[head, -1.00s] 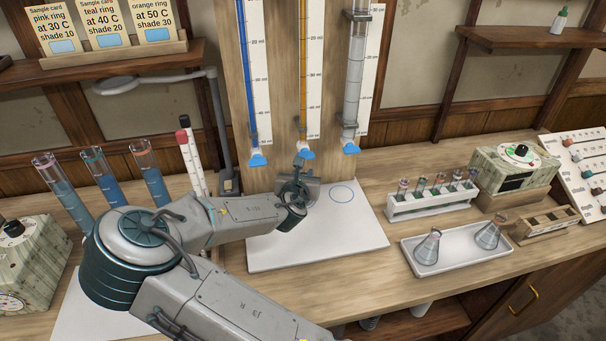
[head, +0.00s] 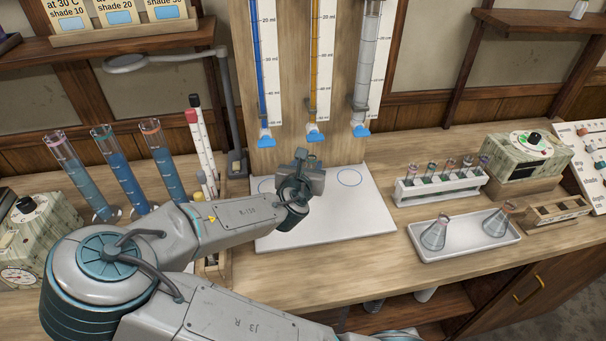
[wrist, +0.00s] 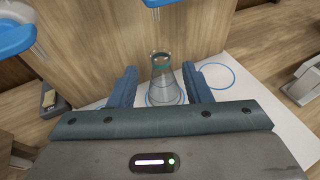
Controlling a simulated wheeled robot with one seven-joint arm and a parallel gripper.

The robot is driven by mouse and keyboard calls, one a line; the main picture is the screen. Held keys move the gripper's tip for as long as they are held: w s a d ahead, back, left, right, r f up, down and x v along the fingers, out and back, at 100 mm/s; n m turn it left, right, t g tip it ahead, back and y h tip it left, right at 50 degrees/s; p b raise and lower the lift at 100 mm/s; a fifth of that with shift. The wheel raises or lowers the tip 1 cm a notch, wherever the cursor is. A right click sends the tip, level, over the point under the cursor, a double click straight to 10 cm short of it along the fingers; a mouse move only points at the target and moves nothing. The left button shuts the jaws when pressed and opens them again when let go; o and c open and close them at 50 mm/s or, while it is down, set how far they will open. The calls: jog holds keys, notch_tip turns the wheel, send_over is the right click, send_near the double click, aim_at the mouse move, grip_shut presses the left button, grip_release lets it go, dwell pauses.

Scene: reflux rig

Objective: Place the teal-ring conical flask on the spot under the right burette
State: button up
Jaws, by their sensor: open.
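A clear conical flask (wrist: 163,82) stands upright in the wrist view, its base on a blue circle on the white board (wrist: 245,108). My gripper (wrist: 165,84) is open, one finger on each side of the flask with small gaps showing. The right burette (head: 367,75) has a blue tap. Under it, an empty blue circle (head: 349,178) lies right of my gripper; it also shows in the wrist view (wrist: 218,77).
Two conical flasks with reddish rings, (head: 434,234) and (head: 497,222), stand in a white tray (head: 464,256) at right. A test-tube rack (head: 440,188) stands behind it. The blue (head: 265,75) and amber (head: 314,70) burettes hang left of the right one. Tall cylinders (head: 122,170) stand left.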

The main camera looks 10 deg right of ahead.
jog(key=shift+v, duration=2.55)
